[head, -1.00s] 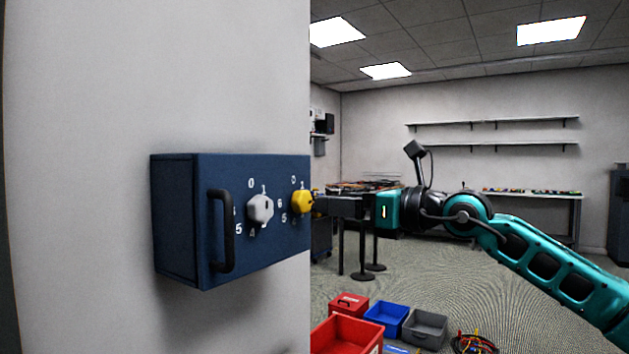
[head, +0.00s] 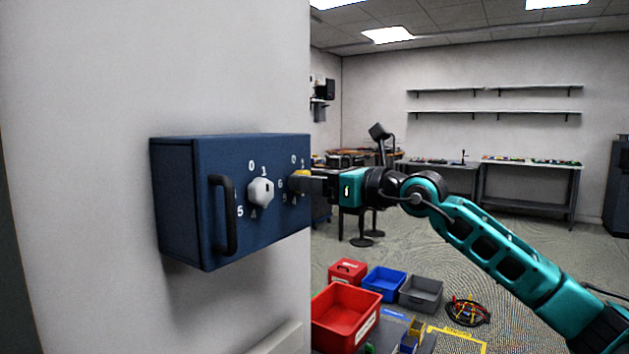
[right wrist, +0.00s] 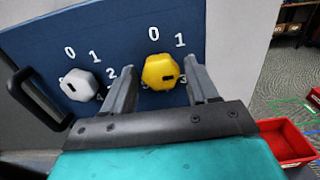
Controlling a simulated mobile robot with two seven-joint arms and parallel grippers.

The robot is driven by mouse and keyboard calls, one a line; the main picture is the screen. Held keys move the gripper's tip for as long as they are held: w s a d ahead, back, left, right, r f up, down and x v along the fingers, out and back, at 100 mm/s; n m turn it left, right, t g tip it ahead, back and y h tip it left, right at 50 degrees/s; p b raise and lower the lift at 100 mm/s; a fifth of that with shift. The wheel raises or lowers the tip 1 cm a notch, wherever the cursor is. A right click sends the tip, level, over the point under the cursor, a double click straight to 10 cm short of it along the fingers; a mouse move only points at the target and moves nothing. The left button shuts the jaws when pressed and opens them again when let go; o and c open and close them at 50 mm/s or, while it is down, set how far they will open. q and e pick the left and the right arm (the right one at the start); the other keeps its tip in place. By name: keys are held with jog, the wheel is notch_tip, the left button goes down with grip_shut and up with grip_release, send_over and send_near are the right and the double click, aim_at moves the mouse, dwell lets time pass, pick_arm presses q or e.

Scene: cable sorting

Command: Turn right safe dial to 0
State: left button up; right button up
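The dark blue safe (head: 190,205) is on the pale wall at left, with a white dial (head: 261,192) and a yellow right dial. In the right wrist view the yellow dial (right wrist: 160,68) sits between my right gripper's two fingers, with a gap on each side. That gripper is open. A dark slot shows at the yellow dial's lower right. The digits 0 and 1 show above it. My left gripper is not in view.
A black handle (head: 222,215) stands out from the safe's front, left of the dials. A red bin (head: 345,315), a blue bin (head: 384,284) and a grey bin (head: 421,293) are on the floor below right. Open floor lies beyond.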

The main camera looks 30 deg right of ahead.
jog(key=c, duration=0.8)
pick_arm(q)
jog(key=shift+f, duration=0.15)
pick_arm(e)
jog(key=shift+n, duration=0.5)
pick_arm(q)
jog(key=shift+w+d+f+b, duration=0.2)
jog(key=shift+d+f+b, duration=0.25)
jog(key=shift+b, duration=0.7)
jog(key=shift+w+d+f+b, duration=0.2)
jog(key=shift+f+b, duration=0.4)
jog(key=shift+b, duration=0.5)
pick_arm(e)
jog(key=shift+a+f+n, duration=0.1)
jog(key=shift+f+n, duration=0.05)
jog(key=shift+n, duration=4.05)
jog(key=shift+a+f+n, duration=0.1)
jog(key=shift+n, duration=4.4)
jog(key=o, duration=1)
jog(key=shift+s, duration=0.1)
